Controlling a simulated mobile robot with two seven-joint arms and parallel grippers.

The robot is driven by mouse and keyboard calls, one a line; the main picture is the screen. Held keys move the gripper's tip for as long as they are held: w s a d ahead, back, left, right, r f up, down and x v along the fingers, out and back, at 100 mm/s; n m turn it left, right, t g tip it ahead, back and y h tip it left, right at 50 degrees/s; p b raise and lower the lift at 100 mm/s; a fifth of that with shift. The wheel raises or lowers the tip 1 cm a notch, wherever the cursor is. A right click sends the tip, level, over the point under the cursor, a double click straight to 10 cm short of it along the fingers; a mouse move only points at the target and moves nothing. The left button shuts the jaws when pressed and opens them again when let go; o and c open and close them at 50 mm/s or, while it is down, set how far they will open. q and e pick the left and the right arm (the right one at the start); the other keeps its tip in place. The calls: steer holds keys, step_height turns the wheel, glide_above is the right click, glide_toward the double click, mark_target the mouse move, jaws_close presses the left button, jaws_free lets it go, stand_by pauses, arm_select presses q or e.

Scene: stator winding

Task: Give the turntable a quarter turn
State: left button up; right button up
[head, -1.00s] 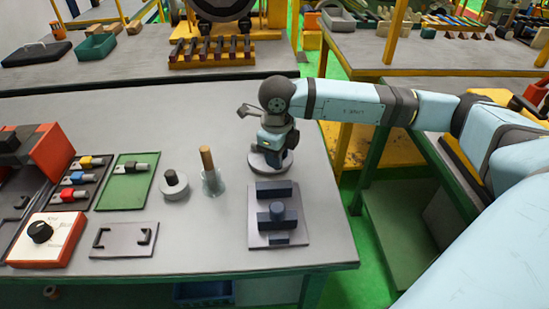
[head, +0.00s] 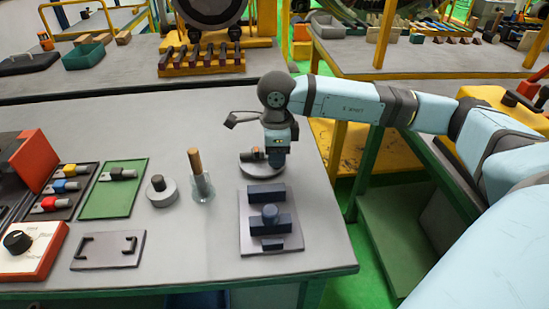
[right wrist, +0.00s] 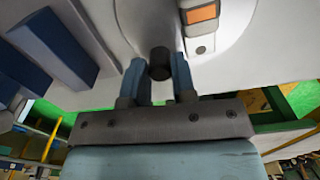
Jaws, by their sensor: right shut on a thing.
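The turntable (head: 253,168) is a round grey disc near the right part of the bench in the head view. It fills the upper middle of the right wrist view (right wrist: 228,35). My right gripper (head: 276,158) is at its right side. In the right wrist view, its two blue fingers (right wrist: 158,68) are on either side of a short dark peg (right wrist: 159,55) near the turntable's edge, shut on it. A small orange-topped block (right wrist: 201,15) stands on the disc. The gripper hides part of the disc in the head view. My left gripper is out of view.
A grey plate with dark blue blocks (head: 250,240) lies just in front of the turntable. A clear cup with a wooden-handled tool (head: 196,165) and a round weight (head: 162,192) stand to its left. The green tray (head: 105,205) is further left.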

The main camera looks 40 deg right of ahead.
steer(key=shift+w+d+n+b, duration=0.15)
steer(key=shift+d+n+b, duration=0.2)
steer(key=shift+n, duration=0.4)
steer(key=shift+w+d+n+b, duration=0.15)
steer(key=shift+n+b, duration=0.25)
steer(key=shift+n, duration=0.3)
steer(key=shift+w+d+n+b, duration=0.1)
steer(key=shift+d+n+b, duration=0.25)
steer(key=shift+n, duration=0.4)
steer(key=shift+w+d+n+b, duration=0.25)
steer(key=shift+n+b, duration=0.2)
steer(key=shift+n, duration=0.55)
steer(key=shift+w+d+n+b, duration=0.15)
steer(key=shift+w+n+b, duration=0.2)
steer(key=shift+n, duration=0.65)
steer(key=o, duration=0.9)
steer(key=shift+s, duration=0.1)
step_height(320, 180, up, 14)
steer(key=shift+f+p, duration=0.1)
steer(key=shift+p, duration=1.1)
